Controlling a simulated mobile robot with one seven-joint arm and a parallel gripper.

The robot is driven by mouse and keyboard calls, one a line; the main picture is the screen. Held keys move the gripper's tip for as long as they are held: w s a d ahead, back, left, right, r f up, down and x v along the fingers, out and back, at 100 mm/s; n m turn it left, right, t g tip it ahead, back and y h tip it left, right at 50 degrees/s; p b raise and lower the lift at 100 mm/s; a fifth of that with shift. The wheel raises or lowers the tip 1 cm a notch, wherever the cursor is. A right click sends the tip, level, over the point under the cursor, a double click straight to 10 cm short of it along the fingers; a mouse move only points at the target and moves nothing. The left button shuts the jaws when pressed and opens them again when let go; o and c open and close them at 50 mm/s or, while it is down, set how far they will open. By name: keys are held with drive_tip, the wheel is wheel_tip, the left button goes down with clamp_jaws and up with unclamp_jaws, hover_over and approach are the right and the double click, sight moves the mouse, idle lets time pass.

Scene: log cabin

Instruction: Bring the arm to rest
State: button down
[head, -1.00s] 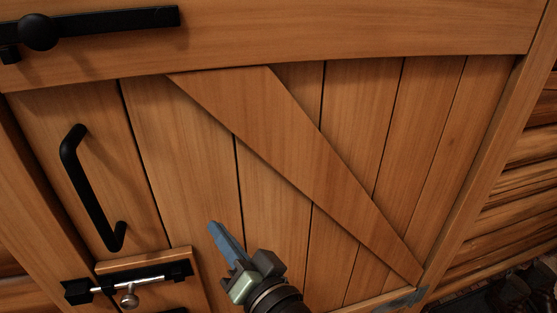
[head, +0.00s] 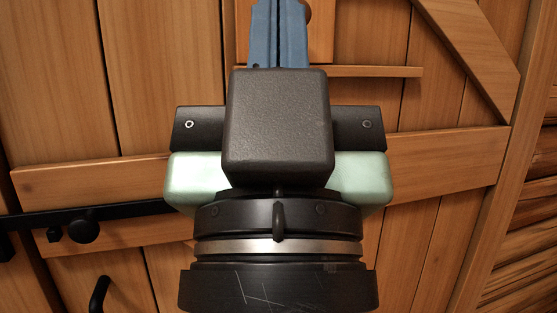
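My gripper (head: 279,32) fills the middle of the head view, close to the camera, with its blue fingers pointing up. The two fingers lie side by side with no clear gap, and I see nothing held between them. Their tips run to the top edge of the picture. Behind it is a wooden plank door (head: 440,165) with a cross board and a diagonal brace. My gripper hides the middle of the door. I cannot tell how far it is from the door, but it looks apart from it.
A black bar (head: 120,211) with a round knob (head: 84,230) is on the door at the left. A black handle (head: 99,295) shows at the lower left. A log wall (head: 535,215) is at the right edge. A small wooden ledge (head: 375,71) is behind the fingers.

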wheel_tip(320, 180, up, 15)
drive_tip(key=p, duration=1.3)
